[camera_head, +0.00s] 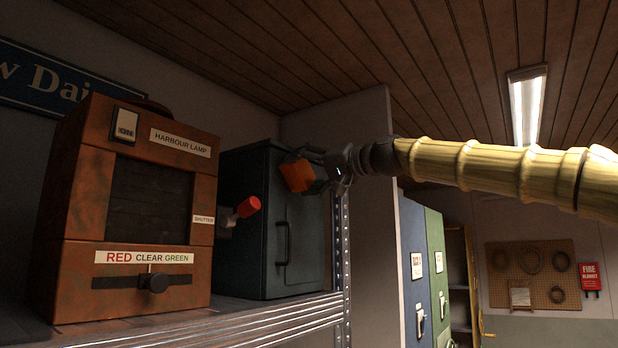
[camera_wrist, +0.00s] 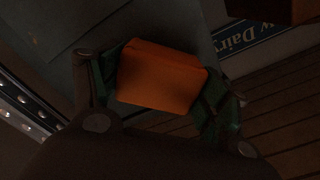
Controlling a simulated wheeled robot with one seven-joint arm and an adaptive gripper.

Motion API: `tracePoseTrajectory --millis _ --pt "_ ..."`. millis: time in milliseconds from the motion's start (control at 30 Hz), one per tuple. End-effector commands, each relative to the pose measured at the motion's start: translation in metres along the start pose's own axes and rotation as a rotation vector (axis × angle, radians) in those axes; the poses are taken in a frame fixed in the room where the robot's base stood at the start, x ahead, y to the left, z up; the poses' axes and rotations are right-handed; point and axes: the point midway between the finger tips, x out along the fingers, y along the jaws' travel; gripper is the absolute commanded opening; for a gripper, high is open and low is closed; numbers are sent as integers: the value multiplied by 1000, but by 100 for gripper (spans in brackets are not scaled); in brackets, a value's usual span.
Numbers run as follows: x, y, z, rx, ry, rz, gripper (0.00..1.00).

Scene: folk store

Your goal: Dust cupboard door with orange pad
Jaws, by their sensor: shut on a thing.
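The orange pad (camera_head: 298,175) is held in my gripper (camera_head: 322,166), in front of the upper part of the cupboard door. In the wrist view the pad (camera_wrist: 160,77) sits between the two fingers of my gripper (camera_wrist: 160,90), which are shut on it. The dark grey-green cupboard door (camera_head: 300,225) has a vertical handle (camera_head: 283,243) on its left side, below the pad. In the wrist view the door (camera_wrist: 100,40) is a dim grey surface past the pad. I cannot tell whether the pad touches the door.
A rusty harbour lamp box (camera_head: 130,215) stands left of the cupboard on the metal shelf (camera_head: 230,325). A red-tipped shutter lever (camera_head: 248,207) sticks out between them. A perforated shelf post (camera_head: 342,260) rises at the cupboard's right. Blue and green lockers (camera_head: 415,270) stand farther right.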

Motion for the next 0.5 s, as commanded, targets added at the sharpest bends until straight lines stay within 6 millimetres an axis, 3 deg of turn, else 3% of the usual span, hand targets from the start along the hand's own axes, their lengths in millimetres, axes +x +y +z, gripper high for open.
tracePoseTrajectory --millis 200,500 --pt "1 -9 11 -1 -2 0 56" --pt "1 -10 11 -1 -2 0 56"
